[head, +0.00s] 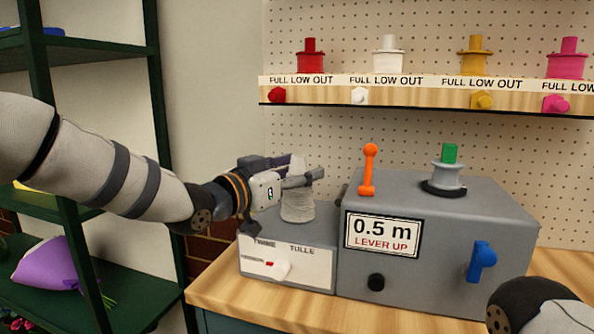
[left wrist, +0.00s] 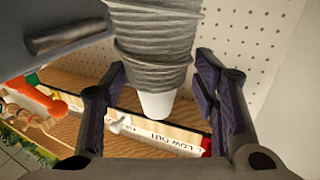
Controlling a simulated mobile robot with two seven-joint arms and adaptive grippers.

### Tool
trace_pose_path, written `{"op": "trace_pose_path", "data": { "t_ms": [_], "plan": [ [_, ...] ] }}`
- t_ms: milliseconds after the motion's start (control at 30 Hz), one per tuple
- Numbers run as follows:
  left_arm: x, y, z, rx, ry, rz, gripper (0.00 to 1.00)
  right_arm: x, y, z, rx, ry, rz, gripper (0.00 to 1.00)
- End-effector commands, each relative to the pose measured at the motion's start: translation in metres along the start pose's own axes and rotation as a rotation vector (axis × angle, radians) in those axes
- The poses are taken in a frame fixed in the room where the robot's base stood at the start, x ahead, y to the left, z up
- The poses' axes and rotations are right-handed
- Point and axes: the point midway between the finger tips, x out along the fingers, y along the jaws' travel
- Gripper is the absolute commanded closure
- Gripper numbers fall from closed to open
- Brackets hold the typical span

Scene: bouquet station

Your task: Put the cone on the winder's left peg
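A grey, ribbed cone of twine (head: 297,206) stands upright on the low left part of the winder (head: 323,233), above the "TWINE" and "TULLE" panel. Its base hides any peg under it. My left gripper (head: 300,172) is at the cone's upper part, its fingers on either side. In the left wrist view the wound cone (left wrist: 155,50) with its pale tip lies between the two open fingers (left wrist: 160,85), with a gap visible on each side. Only part of my right arm shows at the lower right of the head view; its gripper is out of view.
The winder's taller box (head: 440,240) carries an orange lever (head: 369,170), a grey spool with a green top (head: 448,177) and a blue handle (head: 482,261). A shelf of coloured spools (head: 430,95) hangs behind. A green rack (head: 95,200) stands left.

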Motion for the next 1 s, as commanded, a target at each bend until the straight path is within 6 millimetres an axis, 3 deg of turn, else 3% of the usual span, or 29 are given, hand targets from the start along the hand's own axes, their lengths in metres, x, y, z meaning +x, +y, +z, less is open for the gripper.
{"op": "trace_pose_path", "data": {
  "t_ms": [267,367,567,700,833,1000],
  "plan": [
    [0.0,0.0,-0.004,0.001,0.001,0.0,0.45,0.0,0.0,0.0,0.0,0.001,0.0,0.6],
    [-0.015,0.0,-0.006,0.003,0.002,0.0,0.45,-0.005,0.0,-0.004,0.0,0.018,-0.001,0.6],
    [-0.065,0.001,-0.012,0.004,0.009,-0.001,0.45,-0.02,-0.001,-0.015,-0.001,0.071,-0.003,0.6],
    [-0.097,0.0,-0.006,-0.001,0.003,-0.001,0.45,-0.018,-0.001,-0.014,0.0,0.064,-0.003,0.6],
    [-0.115,0.0,-0.003,-0.002,0.0,-0.001,0.45,-0.018,-0.001,-0.013,0.0,0.061,-0.002,0.6],
    [-0.121,0.0,-0.003,-0.001,0.0,0.001,0.45,-0.018,-0.001,-0.013,0.0,0.06,-0.002,0.6]
  ]
}}
